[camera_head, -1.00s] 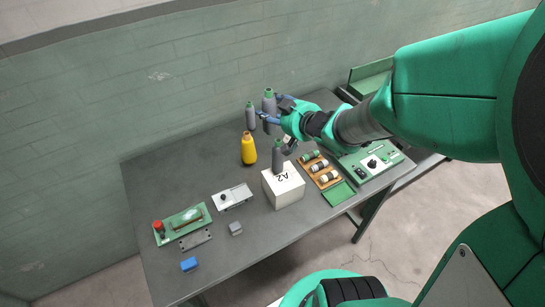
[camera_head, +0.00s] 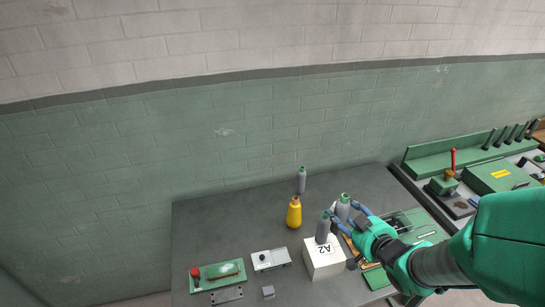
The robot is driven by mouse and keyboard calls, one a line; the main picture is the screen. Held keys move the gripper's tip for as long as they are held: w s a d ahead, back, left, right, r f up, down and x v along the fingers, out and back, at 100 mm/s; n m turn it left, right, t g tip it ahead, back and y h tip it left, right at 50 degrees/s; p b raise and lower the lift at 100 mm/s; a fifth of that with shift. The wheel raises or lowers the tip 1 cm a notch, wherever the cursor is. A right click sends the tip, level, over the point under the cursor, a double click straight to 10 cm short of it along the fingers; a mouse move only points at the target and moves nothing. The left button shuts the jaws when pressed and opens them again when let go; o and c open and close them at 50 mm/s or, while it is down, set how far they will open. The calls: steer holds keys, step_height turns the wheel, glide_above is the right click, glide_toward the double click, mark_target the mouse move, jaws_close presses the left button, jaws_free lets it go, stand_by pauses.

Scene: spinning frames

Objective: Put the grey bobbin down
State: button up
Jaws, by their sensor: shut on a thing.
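My gripper (camera_head: 350,213) is shut on a grey bobbin (camera_head: 343,203) with a green top and holds it roughly upright. It is behind and slightly right of the white box marked A2 (camera_head: 324,262). Whether its base touches the table is hidden by the gripper and the box's bobbin. A second grey bobbin (camera_head: 323,229) stands upright on the A2 box. A third grey bobbin (camera_head: 301,182) stands at the back of the grey table (camera_head: 225,224). A yellow bobbin (camera_head: 294,214) stands left of my gripper.
A green device with a red button (camera_head: 218,274), a grey switch box (camera_head: 270,259) and a small grey block (camera_head: 268,292) lie at the front left. The table's back left is clear. A green bench (camera_head: 500,178) stands at the right.

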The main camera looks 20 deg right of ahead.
step_height(320, 180, down, 6)
steer(key=shift+w+f, duration=0.1)
steer(key=shift+f, duration=0.1)
stand_by(0.3)
steer(key=shift+f+b, duration=0.4)
steer(key=shift+f, duration=1.85)
steer(key=shift+f+b, duration=0.35)
steer(key=shift+f, duration=1.45)
